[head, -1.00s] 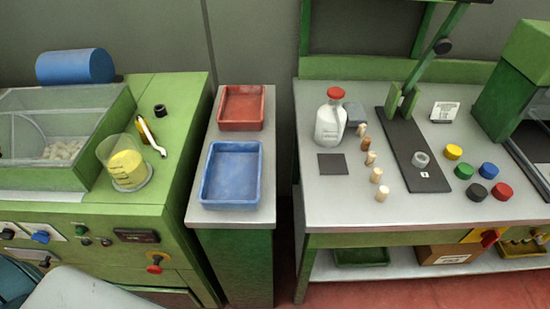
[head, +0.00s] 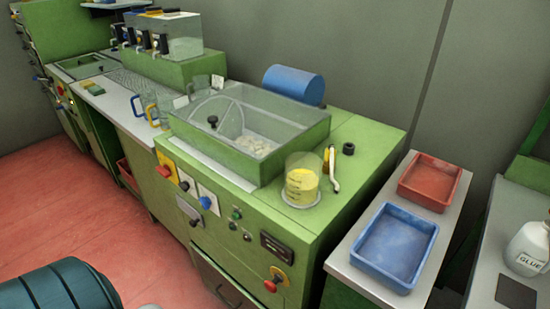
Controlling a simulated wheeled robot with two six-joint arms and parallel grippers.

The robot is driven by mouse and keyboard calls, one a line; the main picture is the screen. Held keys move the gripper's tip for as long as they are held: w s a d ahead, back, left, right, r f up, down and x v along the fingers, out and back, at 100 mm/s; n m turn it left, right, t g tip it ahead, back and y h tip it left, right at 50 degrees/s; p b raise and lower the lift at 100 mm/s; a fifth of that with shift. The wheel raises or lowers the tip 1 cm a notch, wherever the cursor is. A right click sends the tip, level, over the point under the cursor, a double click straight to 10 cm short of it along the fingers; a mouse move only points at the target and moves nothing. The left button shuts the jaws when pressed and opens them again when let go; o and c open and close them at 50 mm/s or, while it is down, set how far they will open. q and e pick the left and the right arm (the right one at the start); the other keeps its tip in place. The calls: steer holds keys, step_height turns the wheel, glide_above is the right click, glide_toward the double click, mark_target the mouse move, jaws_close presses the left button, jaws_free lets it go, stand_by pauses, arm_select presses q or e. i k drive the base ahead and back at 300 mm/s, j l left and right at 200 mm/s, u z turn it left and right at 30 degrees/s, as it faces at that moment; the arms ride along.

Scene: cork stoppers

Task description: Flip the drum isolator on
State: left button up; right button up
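The green drum machine (head: 345,165) stands in the middle of the head view, with pale stoppers (head: 258,145) under its clear cover. On its front panel, a yellow plate with a red rotary handle (head: 167,168) looks like the isolator; its exact position is too small to read. To its right are a blue knob (head: 205,202), small green and black buttons, a dark display (head: 276,247) and a red knob on yellow (head: 274,281). Neither of my grippers is in view.
A measuring cup of yellow material (head: 302,180) stands on the machine's right top. Red (head: 430,183) and blue (head: 394,246) trays sit on a side bench. Open red floor (head: 110,215) lies before the machine; a dark teal rounded form (head: 60,288) is at lower left.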

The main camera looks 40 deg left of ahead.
mark_target(165, 172)
steer(key=u, duration=1.95)
